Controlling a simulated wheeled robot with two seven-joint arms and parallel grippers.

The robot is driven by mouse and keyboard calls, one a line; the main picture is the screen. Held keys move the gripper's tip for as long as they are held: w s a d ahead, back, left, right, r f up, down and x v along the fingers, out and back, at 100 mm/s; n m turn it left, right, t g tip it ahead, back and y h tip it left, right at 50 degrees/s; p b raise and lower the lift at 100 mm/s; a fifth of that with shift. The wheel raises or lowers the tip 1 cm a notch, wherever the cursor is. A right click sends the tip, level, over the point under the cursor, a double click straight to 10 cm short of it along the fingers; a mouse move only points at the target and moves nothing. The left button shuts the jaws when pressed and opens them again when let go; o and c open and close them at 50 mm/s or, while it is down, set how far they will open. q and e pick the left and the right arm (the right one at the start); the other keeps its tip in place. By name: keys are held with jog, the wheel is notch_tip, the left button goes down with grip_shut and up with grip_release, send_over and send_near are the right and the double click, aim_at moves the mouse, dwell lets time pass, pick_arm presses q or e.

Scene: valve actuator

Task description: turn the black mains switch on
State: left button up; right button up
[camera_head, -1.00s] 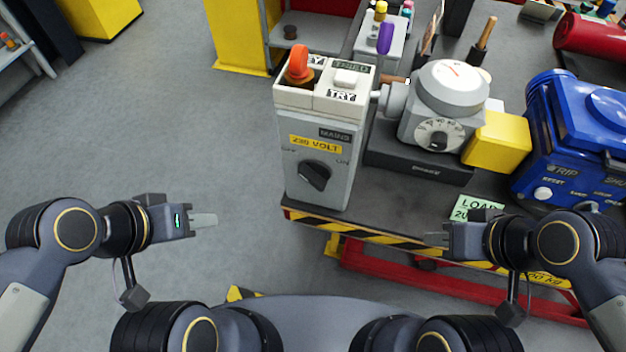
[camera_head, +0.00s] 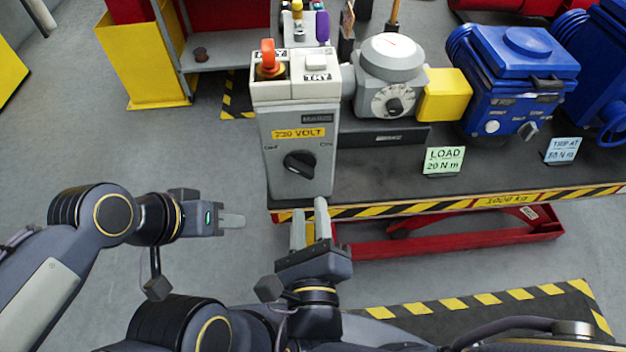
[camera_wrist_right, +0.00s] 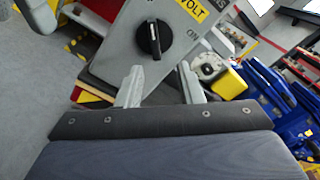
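In the right wrist view the knob (camera_wrist_right: 154,39) shows beyond the fingers. My right gripper (camera_head: 310,218) is open and empty, in front of and below the knob, pointing at the box; its two fingers stand apart in the wrist view (camera_wrist_right: 160,84). My left gripper (camera_head: 232,220) is left of the box, pointing right, with its finger gap hidden.
An orange knob (camera_head: 268,58) and a white TRY button (camera_head: 316,64) sit on top of the box. A grey actuator (camera_head: 390,80), yellow block (camera_head: 445,95) and blue unit (camera_head: 510,85) stand to the right. The bench edge (camera_head: 420,207) is striped. Floor at left is clear.

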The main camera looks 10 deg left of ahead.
aim_at(301, 174)
jog(key=shift+n+y, duration=0.3)
jog(key=shift+n, duration=0.1)
jog(key=x, duration=0.7)
jog(key=shift+w+a, duration=0.15)
jog(key=shift+a, duration=0.25)
grip_shut()
